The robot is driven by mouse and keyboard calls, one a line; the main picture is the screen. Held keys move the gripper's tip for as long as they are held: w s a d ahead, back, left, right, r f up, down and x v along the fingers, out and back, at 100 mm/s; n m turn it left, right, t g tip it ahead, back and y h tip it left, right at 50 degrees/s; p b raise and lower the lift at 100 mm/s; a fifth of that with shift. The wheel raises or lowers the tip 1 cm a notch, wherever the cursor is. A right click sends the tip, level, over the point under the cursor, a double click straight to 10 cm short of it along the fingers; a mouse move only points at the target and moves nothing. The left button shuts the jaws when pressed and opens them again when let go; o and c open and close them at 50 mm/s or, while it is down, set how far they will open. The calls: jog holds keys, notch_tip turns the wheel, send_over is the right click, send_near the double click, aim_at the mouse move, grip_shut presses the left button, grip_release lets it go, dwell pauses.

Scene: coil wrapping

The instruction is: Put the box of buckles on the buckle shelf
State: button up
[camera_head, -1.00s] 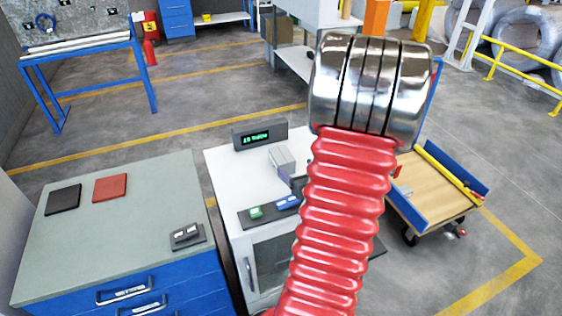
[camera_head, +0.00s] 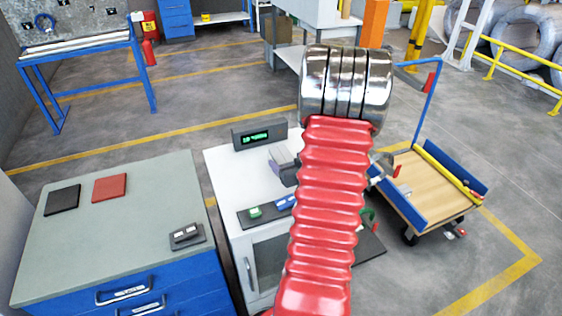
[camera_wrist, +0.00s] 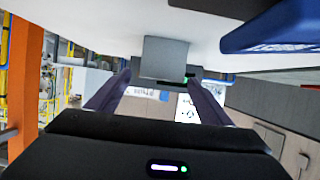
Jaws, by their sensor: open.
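A small grey box (camera_head: 281,156), which I take for the box of buckles, sits on the white cabinet top (camera_head: 228,172), in front of the display. In the wrist view, which looks upside down, the grey box (camera_wrist: 165,57) shows just beyond and between my two fingers. My gripper (camera_wrist: 158,82) is open, with a finger on each side of the view and nothing visibly clamped. In the head view, my gripper (camera_head: 288,173) is close to the box, mostly hidden by my red arm. I cannot tell whether they touch. I cannot tell which surface is the buckle shelf.
A display (camera_head: 259,134) stands behind the box. A grey-topped blue drawer bench (camera_head: 120,225) stands left. A cart (camera_head: 432,188) stands right.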

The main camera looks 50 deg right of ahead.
aim_at(281, 157)
jog(key=shift+w+d+f, duration=0.15)
jog(key=shift+w, duration=0.15)
jog(key=shift+x, duration=2.6)
jog(key=shift+f, duration=0.1)
jog(key=shift+c, duration=0.2)
jog(key=c, duration=1.6)
jog(key=shift+r, duration=5.05)
